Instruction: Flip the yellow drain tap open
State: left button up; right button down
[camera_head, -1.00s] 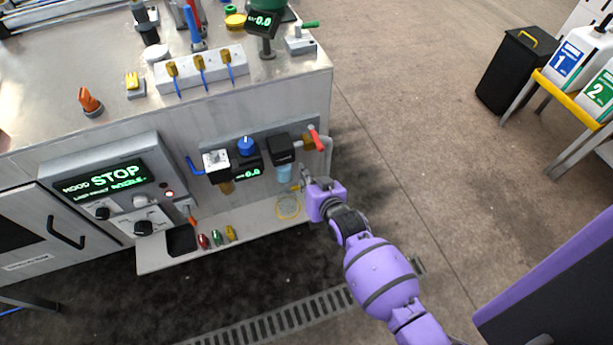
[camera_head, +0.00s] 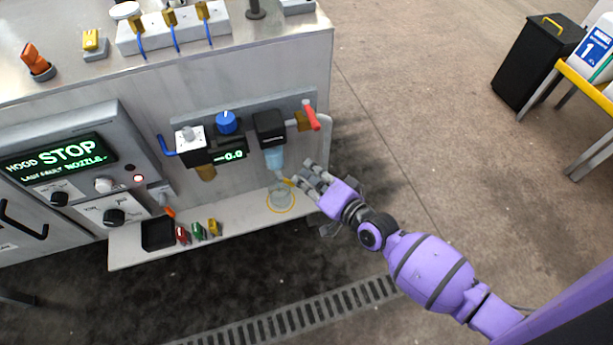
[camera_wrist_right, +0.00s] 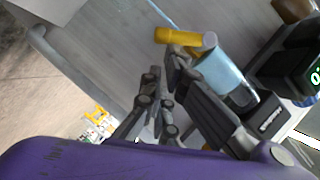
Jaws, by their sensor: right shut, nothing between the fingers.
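The yellow drain tap (camera_wrist_right: 178,36) sticks out sideways from the bottom of the pale blue filter bowl (camera_wrist_right: 225,75) in the right wrist view. In the head view the tap (camera_head: 288,182) shows only as a small yellow bit under the bowl (camera_head: 274,158). My right gripper (camera_head: 301,174) is just right of the tap in the head view, its fingers pointing left. In the right wrist view its fingertips (camera_wrist_right: 164,68) are shut and empty, close to the tap and bowl. I cannot tell whether they touch the tap. My left gripper is out of view.
A clear cup with a yellow rim (camera_head: 281,198) stands on the shelf (camera_head: 245,218) below the bowl. A red-handled valve (camera_head: 312,117) and pipe are above and right of the tap. A blue regulator knob (camera_head: 227,122) is to the left. Open floor lies right of the bench.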

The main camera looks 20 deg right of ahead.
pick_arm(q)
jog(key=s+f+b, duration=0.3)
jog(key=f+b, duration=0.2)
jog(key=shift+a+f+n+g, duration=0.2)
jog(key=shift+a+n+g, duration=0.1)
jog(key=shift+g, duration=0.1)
pick_arm(e)
jog(key=f+m, duration=0.1)
jog(key=a+f+y, duration=0.1)
jog(key=f, duration=0.1)
jog(key=shift+a+f+m+t, duration=0.15)
jog(key=shift+f+m+t, duration=0.15)
jog(key=shift+m, duration=0.1)
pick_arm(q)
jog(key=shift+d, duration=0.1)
pick_arm(e)
jog(key=shift+a+f, duration=0.1)
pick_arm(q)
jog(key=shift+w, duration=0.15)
pick_arm(e)
jog(key=shift+s, duration=0.15)
